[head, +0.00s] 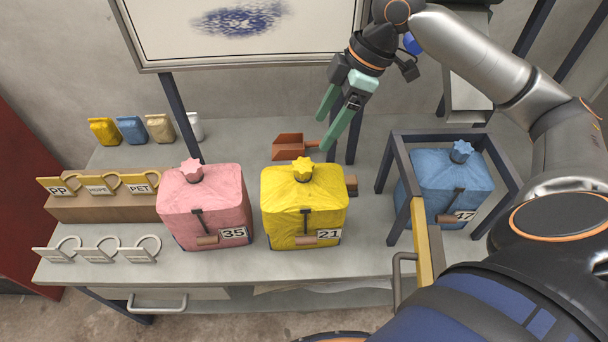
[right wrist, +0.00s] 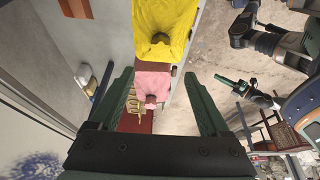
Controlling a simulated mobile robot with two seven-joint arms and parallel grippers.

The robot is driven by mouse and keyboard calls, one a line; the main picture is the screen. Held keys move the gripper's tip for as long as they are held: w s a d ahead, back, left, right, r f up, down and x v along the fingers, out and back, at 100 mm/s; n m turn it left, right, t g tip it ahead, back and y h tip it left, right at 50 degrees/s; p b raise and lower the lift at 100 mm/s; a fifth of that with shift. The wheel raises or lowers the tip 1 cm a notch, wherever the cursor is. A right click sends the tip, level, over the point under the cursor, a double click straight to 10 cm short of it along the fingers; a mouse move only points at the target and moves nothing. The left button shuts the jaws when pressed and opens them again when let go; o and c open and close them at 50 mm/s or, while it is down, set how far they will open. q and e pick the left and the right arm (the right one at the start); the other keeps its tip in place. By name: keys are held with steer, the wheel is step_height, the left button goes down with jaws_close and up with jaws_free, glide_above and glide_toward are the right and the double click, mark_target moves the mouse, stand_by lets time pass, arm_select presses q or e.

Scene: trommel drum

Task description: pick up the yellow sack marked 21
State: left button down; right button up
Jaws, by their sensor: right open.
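The yellow sack (head: 303,205) marked 21 stands upright on the bench, between a pink sack (head: 203,208) marked 35 and a blue sack (head: 450,183) marked 47. It has a gathered top knot, a dark strap and a brown toggle at its front. My right gripper (head: 326,122) has green fingers and is open and empty, above and behind the yellow sack, apart from it. In the right wrist view the yellow sack (right wrist: 163,22) is at the top, beyond the open fingers, with the pink sack (right wrist: 152,85) below it. My left gripper is not seen in the head view.
A dark frame (head: 388,165) surrounds the blue sack on the right. A rust-coloured scoop (head: 289,146) lies behind the yellow sack. Small bags (head: 132,129) and labelled tags (head: 100,186) are on the left. A framed board (head: 240,25) hangs behind.

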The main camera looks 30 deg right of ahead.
mark_target(305, 164)
steer(key=b+x, duration=0.1)
steer(key=x, duration=0.5)
steer(key=shift+d+f, duration=0.1)
steer(key=shift+f, duration=0.1)
steer(key=shift+w+f, duration=0.15)
steer(key=shift+f, duration=0.2)
steer(key=x, duration=0.1)
steer(key=b+x, duration=0.1)
steer(key=x, duration=0.2)
steer(key=shift+s+f, duration=0.25)
steer(key=shift+w+a+f, duration=0.15)
steer(key=shift+a+f, duration=0.1)
steer(key=shift+f, duration=0.1)
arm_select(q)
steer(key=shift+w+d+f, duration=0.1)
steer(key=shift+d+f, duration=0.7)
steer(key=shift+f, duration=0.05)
arm_select(e)
steer(key=shift+c, duration=0.2)
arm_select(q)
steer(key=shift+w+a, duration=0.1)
arm_select(e)
jaws_close()
